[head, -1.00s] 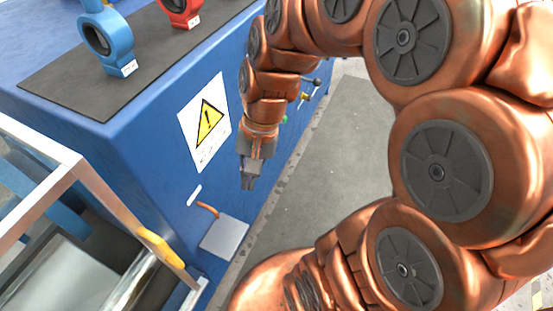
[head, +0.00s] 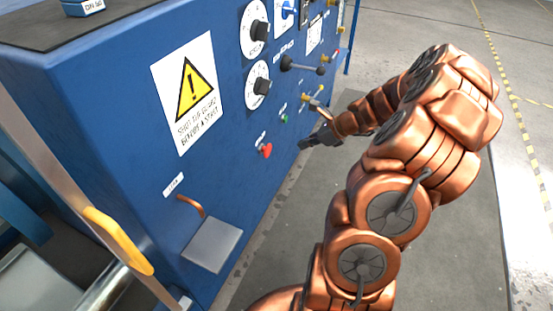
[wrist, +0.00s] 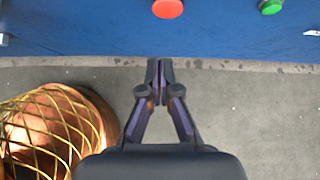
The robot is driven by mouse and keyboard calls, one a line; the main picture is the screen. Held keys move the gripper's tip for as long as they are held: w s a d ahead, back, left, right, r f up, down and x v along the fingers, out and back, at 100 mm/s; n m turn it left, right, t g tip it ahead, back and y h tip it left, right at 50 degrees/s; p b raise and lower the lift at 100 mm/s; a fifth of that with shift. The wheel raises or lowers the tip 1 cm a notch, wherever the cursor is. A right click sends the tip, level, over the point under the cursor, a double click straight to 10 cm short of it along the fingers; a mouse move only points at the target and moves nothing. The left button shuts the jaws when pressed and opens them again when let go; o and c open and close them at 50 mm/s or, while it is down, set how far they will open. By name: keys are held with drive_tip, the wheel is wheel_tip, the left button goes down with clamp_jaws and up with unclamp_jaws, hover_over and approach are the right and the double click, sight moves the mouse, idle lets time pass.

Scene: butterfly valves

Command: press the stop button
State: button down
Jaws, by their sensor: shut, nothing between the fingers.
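The stop button looks like the red button (head: 265,151) on the front of the blue cabinet (head: 150,130), low on the panel; its label is too small to read. The red button (wrist: 168,8) also shows at the top edge of the wrist view, cut off by the frame. My gripper (head: 303,145) is shut and empty, to the right of the red button and apart from it. In the wrist view my gripper (wrist: 159,64) points toward the panel, with the red button above its fingertips. A green button (head: 284,118) sits up and right of the red one.
Dials (head: 257,84), a black lever (head: 302,65) and a brass valve (head: 316,100) stick out of the panel near my arm. A grey pedal plate (head: 212,245) juts out low on the cabinet. Grey floor (head: 285,225) in front of the cabinet is clear.

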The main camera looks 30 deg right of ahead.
drive_tip(key=shift+s+d+f+m, duration=0.1)
drive_tip(key=shift+d+f+m, duration=0.35)
drive_tip(key=shift+d, duration=0.2)
drive_tip(key=shift+f, duration=0.1)
drive_tip(key=b, duration=0.3)
approach(270, 153)
drive_tip(key=shift+x, duration=3.1)
drive_tip(key=shift+s+a, duration=0.1)
